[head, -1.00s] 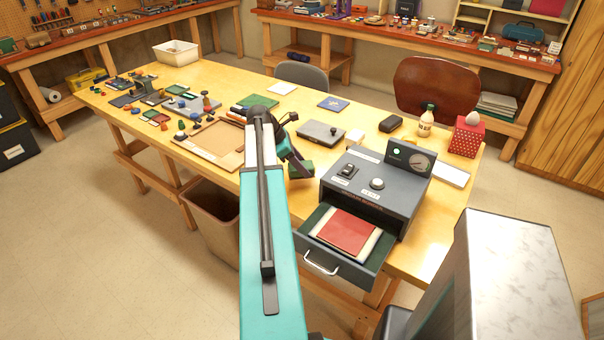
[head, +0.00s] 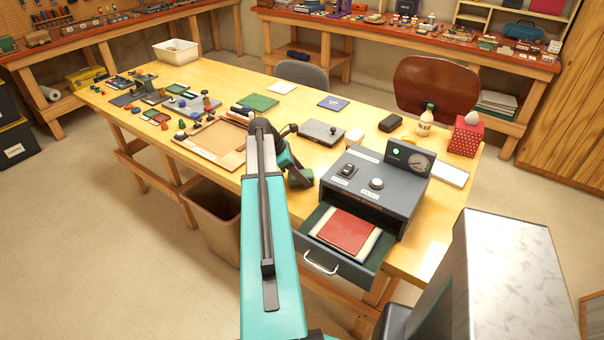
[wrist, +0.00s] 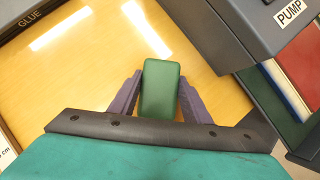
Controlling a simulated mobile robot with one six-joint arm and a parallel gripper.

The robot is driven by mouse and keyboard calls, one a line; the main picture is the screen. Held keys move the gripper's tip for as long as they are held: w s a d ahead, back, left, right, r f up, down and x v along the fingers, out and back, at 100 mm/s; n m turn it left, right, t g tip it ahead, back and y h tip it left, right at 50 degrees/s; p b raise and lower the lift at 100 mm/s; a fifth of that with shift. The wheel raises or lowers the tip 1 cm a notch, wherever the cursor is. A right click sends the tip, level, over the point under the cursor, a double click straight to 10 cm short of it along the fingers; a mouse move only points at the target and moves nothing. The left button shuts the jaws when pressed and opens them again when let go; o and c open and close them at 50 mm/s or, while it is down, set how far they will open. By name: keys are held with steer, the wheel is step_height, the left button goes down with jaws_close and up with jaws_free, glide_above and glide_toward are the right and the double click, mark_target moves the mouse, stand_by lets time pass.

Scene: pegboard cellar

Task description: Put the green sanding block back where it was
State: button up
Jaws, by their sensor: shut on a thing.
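The green sanding block (wrist: 160,90) shows in the wrist view between the two purple fingers of my gripper (wrist: 159,82). My gripper is shut on it, one finger along each long side. In the head view my gripper (head: 300,178) is over the table's front part, just left of the grey machine (head: 372,190); the block is hidden there behind my wrist and fingers. Bare yellow tabletop shows around the block in the wrist view. I cannot tell the height of the block above the table.
The machine's drawer (head: 325,262) stands open with a red pad (head: 346,231) inside. The machine's PUMP-labelled edge (wrist: 240,25) is close on the right. A wooden tray (head: 205,150), a green mat (head: 258,102) and a grey flat box (head: 322,133) lie nearby. Small items crowd the left end.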

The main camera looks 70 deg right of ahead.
steer(key=shift+f, duration=0.1)
steer(key=o, duration=1)
steer(key=b+v, duration=0.3)
steer(key=v, duration=0.9)
steer(key=shift+a, duration=0.1)
stand_by(0.6)
